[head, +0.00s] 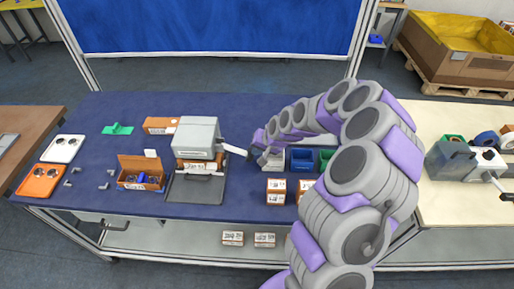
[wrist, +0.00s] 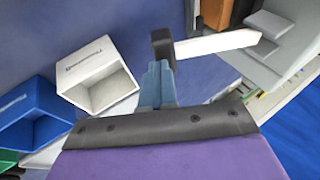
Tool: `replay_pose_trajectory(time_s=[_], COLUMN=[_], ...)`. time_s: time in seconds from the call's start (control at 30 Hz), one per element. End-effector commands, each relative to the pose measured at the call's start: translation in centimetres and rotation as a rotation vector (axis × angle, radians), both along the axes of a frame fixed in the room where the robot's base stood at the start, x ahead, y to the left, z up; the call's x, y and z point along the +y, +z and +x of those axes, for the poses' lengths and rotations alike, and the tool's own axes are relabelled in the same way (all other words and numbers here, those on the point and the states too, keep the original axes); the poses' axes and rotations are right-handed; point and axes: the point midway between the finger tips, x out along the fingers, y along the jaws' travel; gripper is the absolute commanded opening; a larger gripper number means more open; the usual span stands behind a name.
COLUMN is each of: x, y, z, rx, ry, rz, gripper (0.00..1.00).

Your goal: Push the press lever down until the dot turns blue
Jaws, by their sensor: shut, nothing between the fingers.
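The press (head: 198,135) is a grey boxy machine on the blue table, with a brown labelled box under its head. Its white lever (head: 233,148) sticks out to the right; in the wrist view the lever (wrist: 218,43) ends in a dark knob (wrist: 162,46). My gripper (wrist: 156,72) is shut and empty, its blue-grey fingers right by the knob; I cannot tell whether they touch. In the head view my gripper (head: 252,150) is at the lever's right end, partly hidden by my arm. I cannot make out the dot in either view.
White (head: 270,161), blue (head: 301,160) and green (head: 326,158) bins stand right of the press, partly behind my arm. An open brown box (head: 141,172) stands left. Small labelled boxes (head: 276,192) sit near the front edge. The table between press and bins is clear.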

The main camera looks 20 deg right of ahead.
Motion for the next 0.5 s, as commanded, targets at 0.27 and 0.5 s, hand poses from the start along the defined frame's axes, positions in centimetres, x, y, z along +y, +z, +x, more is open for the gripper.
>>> replay_pose_trajectory(time_s=[0.27,0.5], x=[0.4,0.6], y=[-1.8,-2.4], z=[-0.5,-0.7], rx=[0.028,0.041], ry=[0.012,0.017], rz=[0.001,0.002], gripper=[0.00,0.00])
